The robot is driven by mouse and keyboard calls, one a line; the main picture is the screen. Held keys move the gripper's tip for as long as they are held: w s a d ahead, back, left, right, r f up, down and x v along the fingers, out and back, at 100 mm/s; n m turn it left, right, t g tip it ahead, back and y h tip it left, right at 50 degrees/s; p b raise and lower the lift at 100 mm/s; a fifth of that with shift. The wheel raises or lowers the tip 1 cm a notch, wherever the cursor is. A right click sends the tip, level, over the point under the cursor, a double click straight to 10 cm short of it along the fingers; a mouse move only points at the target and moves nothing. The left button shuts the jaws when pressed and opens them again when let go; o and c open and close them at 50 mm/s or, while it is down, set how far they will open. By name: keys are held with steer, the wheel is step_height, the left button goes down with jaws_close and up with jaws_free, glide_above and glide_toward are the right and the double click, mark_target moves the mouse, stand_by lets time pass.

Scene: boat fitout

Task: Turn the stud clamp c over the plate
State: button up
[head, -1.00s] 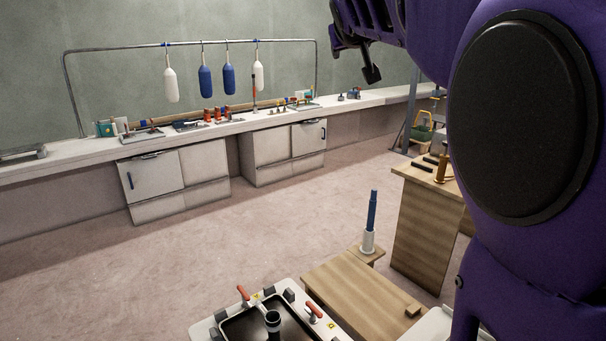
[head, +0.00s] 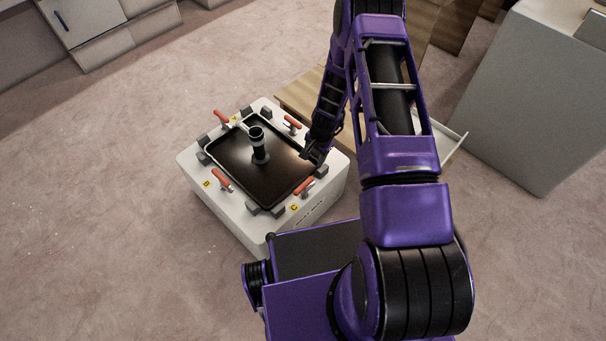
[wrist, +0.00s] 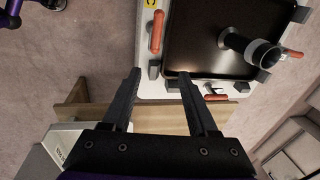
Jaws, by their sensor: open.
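Stud clamp c, with its red handle (head: 304,187), is at the near right edge of the white box (head: 262,240), by the yellow C label (head: 294,208). In the wrist view its handle (wrist: 157,32) lies along the rim, beside the plate. The dark plate (head: 235,165) sits on the box top with a black upright cylinder (head: 259,146) on it. My gripper (head: 314,153) is above the box's right edge, behind clamp c. In the wrist view my gripper (wrist: 160,73) is open and empty, its fingers apart and short of the clamp.
Other red-handled clamps stand at the rim: one at back left (head: 220,117), one at back right (head: 292,122), one at front left (head: 222,180). Grey blocks surround the plate. A wooden bench (wrist: 180,118) adjoins the box. A grey cabinet (head: 520,95) stands right.

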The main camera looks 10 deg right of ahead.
steer(key=s+f, duration=0.1)
steer(key=b, duration=0.3)
glide_toward(305, 184)
steer(key=shift+m, duration=0.3)
steer(key=x, duration=0.9)
jaws_close()
